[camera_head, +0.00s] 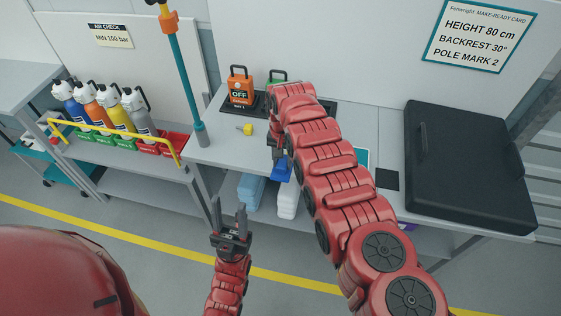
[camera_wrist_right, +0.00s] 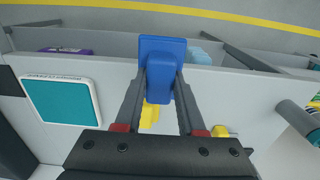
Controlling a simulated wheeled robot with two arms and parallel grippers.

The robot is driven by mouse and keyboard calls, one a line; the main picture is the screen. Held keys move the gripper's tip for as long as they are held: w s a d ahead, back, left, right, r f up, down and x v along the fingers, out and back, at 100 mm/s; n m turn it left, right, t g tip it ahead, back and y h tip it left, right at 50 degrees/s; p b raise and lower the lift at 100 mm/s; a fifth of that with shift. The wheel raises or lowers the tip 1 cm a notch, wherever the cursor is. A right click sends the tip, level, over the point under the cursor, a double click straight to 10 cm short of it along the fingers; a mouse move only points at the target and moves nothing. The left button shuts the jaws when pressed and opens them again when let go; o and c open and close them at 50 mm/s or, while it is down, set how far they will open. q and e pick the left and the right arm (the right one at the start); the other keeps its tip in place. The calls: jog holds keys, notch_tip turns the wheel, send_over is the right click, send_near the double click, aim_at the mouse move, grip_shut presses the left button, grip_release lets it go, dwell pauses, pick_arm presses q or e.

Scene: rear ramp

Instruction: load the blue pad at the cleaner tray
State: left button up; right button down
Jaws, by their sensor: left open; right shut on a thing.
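My right gripper (camera_wrist_right: 160,80) is shut on the blue pad (camera_wrist_right: 162,48), a small blue block held at its fingertips. In the head view the pad (camera_head: 284,168) shows below my right gripper (camera_head: 281,152), at the table's front edge. The cleaner tray (camera_wrist_right: 61,102), a white-rimmed square with a teal surface, lies on the table to the left in the right wrist view, apart from the pad. In the head view my right arm hides most of the tray (camera_head: 362,158). My left gripper (camera_head: 230,218) is open and empty, low in front of the table.
A black case (camera_head: 465,165) fills the table's right end. A dark square (camera_head: 387,180) lies beside it. An orange lockout block (camera_head: 240,86) and a yellow item (camera_head: 246,129) are on the left part. A teal pole (camera_head: 185,75) stands at the left corner. Bottles (camera_head: 105,105) stand further left.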

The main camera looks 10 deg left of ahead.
jog(key=c, duration=1.1)
grip_release()
grip_shut()
jog(key=w+d+r+b, duration=0.1)
jog(key=w+d+r, duration=0.2)
jog(key=d, duration=0.4)
jog(key=shift+w+r, duration=0.25)
jog(key=shift+r, duration=0.1)
